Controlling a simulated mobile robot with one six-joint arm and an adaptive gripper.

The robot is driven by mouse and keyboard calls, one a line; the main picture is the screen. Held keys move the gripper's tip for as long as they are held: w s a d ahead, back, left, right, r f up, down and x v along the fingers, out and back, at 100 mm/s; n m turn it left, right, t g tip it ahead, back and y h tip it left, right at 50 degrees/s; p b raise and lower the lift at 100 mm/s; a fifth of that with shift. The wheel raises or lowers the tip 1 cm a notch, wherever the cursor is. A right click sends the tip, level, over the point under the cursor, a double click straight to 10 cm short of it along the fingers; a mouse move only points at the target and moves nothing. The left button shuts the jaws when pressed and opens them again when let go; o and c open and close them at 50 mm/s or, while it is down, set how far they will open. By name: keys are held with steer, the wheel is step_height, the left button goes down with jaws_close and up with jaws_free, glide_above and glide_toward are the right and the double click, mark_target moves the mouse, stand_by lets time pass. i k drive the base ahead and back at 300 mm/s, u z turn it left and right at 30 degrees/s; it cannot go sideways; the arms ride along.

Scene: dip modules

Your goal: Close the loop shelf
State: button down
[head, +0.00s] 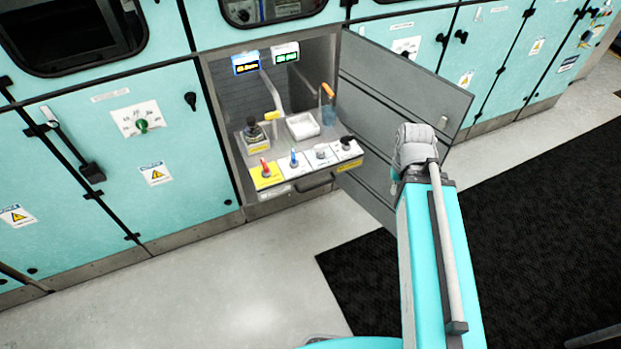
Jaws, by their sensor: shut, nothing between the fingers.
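The loop shelf (296,181) is a grey pull-out tray in an open bay of the teal cabinet, left of centre in the head view. It is slid out past the cabinet face. A dark handle (317,183) runs along its front. Its sloped panel carries a red, a blue, a white and a black control on yellow and white plates. A black-topped item (253,131) and a white box (302,126) stand behind the panel. My arm rises at the right to a grey joint, apart from the shelf in the picture. My gripper cannot be made out.
A grey hinged door (395,90) stands open to the right of the bay, behind the top of my arm. Two small lit displays (246,63) sit at the bay's top. Pale floor (240,275) is clear in front; a black mat (530,220) lies right.

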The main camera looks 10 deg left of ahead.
mark_target(301, 131)
steer(key=k, duration=1.3)
steer(key=u, duration=0.95)
steer(key=i, duration=1)
